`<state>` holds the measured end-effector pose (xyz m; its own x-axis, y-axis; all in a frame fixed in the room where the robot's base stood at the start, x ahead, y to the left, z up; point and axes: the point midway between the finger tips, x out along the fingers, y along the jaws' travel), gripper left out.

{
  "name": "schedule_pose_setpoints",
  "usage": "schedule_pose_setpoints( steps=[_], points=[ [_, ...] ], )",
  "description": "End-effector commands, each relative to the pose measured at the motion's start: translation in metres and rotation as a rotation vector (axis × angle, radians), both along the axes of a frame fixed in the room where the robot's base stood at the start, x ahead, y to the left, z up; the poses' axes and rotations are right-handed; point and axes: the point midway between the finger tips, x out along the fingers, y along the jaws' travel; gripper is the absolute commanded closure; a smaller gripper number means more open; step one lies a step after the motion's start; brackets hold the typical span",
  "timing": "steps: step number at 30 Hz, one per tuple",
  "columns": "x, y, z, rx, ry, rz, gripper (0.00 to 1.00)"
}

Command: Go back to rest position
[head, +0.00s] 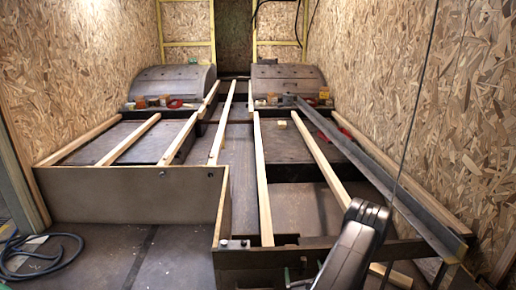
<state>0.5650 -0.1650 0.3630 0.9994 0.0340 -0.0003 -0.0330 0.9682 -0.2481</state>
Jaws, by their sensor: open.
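A dark grey link of my arm (355,245) rises from the bottom edge, right of centre, in the head view. Its rounded upper end stands in front of the wooden frame. My gripper's fingers do not show in this view.
A frame of pale wooden beams (263,185) spans the floor ahead. Two dark wheel arches (172,80) (288,78) stand at the back, with small items before them. A dark metal bar (380,180) runs along the right. A hose (40,255) lies lower left. Chipboard walls flank both sides.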

Motion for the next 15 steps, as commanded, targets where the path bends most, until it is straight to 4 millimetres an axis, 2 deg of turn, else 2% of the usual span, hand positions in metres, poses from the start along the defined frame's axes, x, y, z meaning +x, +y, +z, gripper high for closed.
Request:
schedule_pose_setpoints(
  steps=[7,15],
  points=[
    [0.0,-0.0009,0.0018,0.147,0.005,0.0,0.0],
    [0.0,-0.0012,0.0003,0.198,0.007,0.0,0.0]
  ],
)
